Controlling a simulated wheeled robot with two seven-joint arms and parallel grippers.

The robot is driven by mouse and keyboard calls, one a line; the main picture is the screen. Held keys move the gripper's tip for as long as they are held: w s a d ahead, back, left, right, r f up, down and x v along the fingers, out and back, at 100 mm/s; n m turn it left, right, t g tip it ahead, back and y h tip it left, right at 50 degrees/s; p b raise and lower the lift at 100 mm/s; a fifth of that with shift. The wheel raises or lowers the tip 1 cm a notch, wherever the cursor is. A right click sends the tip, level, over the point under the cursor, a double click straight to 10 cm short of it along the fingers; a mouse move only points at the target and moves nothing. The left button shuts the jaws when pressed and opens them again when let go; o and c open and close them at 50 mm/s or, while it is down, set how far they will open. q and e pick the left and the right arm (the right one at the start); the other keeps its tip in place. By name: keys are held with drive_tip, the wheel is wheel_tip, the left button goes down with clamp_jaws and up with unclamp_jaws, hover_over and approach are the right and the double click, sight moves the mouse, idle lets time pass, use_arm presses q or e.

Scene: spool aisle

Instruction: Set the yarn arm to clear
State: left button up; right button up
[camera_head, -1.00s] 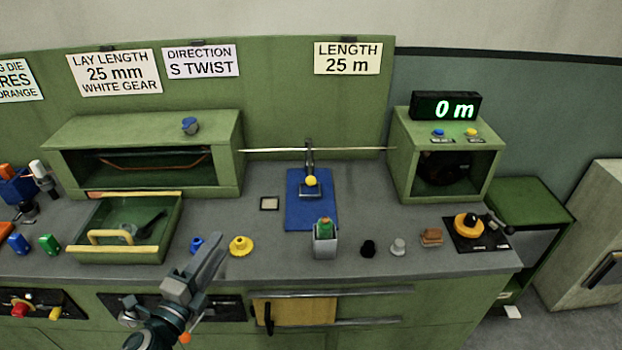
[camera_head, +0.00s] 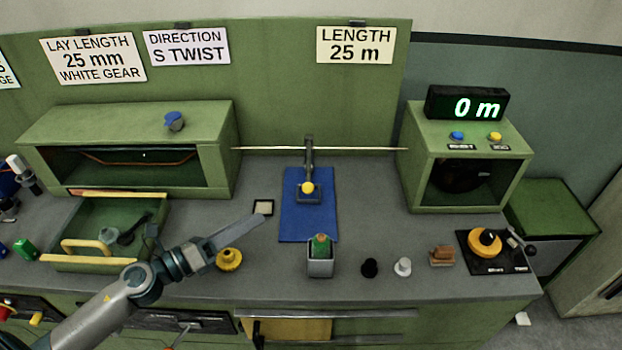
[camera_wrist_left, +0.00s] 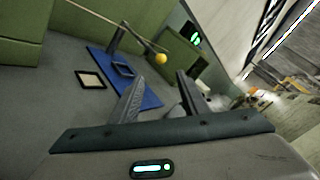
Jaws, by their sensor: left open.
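The yarn arm (camera_head: 309,157) is a dark lever with a yellow ball (camera_head: 307,188) on its end. It stands on a blue mat (camera_head: 296,225) in the middle of the bench, below a thin pale rod or yarn line. My left gripper (camera_head: 256,224) is open and empty, left of the mat and above the bench, apart from the lever. In the left wrist view the gripper's fingers (camera_wrist_left: 158,102) spread towards the blue mat, with the yellow ball (camera_wrist_left: 161,59) beyond them. My right gripper is not in view.
A small framed square (camera_head: 263,207) lies left of the mat. A yellow gear (camera_head: 228,259) sits near my gripper. A grey cup (camera_head: 320,262) with a green-topped item stands at the mat's front edge. An open drawer tray (camera_head: 90,262) is left. A green box (camera_head: 414,178) stands right, its display reading 0 m.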

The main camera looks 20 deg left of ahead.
sight(303, 188)
use_arm(q)
drive_tip(key=shift+s, duration=0.1)
idle(0.3)
drive_tip(key=p+x, duration=0.7)
drive_tip(key=x, duration=0.9)
drive_tip(key=shift+r, duration=0.1)
drive_tip(key=shift+x, duration=0.75)
clamp_jaws()
